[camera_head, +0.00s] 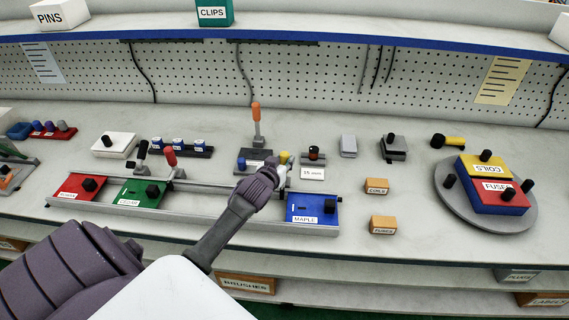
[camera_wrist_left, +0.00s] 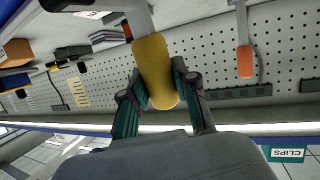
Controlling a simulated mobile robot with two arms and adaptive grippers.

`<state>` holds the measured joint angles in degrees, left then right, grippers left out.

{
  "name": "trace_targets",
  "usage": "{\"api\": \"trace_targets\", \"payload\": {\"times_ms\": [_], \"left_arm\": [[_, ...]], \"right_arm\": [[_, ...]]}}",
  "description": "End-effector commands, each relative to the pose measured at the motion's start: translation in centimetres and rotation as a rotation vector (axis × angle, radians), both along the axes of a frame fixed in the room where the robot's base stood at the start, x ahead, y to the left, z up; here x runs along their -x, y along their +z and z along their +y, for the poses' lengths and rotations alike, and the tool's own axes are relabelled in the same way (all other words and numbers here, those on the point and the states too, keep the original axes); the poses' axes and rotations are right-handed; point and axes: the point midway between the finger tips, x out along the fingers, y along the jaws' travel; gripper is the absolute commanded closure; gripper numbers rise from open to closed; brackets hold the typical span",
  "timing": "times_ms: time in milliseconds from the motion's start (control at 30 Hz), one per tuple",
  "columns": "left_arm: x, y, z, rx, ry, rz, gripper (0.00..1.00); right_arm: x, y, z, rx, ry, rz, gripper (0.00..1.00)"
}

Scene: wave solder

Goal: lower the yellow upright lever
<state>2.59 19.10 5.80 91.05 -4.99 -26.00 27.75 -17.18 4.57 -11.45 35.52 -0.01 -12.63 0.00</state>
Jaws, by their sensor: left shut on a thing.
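The yellow lever (camera_wrist_left: 154,70) stands between the two fingers of my left gripper (camera_wrist_left: 158,92) in the left wrist view, and the fingers are closed on its handle. In the head view the yellow handle (camera_head: 284,157) shows just past the tip of my left gripper (camera_head: 280,165), above the far side of the rail fixture. The lever looks upright there; its lower part is mostly hidden by my gripper. My right gripper is not in view.
An orange-handled lever (camera_head: 256,115) stands upright just behind; a red-handled lever (camera_head: 171,157) stands to the left. A blue MAPLE block (camera_head: 312,208) and a green block (camera_head: 138,194) sit on the rail (camera_head: 205,208). A round turntable (camera_head: 458,212) is at right.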

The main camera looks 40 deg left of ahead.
Motion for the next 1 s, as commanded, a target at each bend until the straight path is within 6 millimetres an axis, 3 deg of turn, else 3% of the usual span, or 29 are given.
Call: {"api": "trace_targets", "payload": {"times_ms": [33,300,933,967,1000], "left_arm": [[0.2,-0.6,-0.2,-0.011,0.001,-0.029,1.00],[0.9,-0.2,-0.6,-0.078,0.001,-0.133,1.00],[1.1,0.2,-0.7,-0.104,-0.001,-0.169,1.00],[1.1,0.2,-0.7,-0.104,-0.001,-0.169,0.66],[1.1,0.2,-0.7,-0.104,-0.001,-0.169,0.60]], "right_arm": [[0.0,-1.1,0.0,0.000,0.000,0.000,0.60],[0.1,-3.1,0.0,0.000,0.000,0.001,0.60],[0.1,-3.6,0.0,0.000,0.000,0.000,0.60],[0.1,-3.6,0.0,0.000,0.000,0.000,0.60],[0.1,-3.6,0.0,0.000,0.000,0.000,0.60]]}}
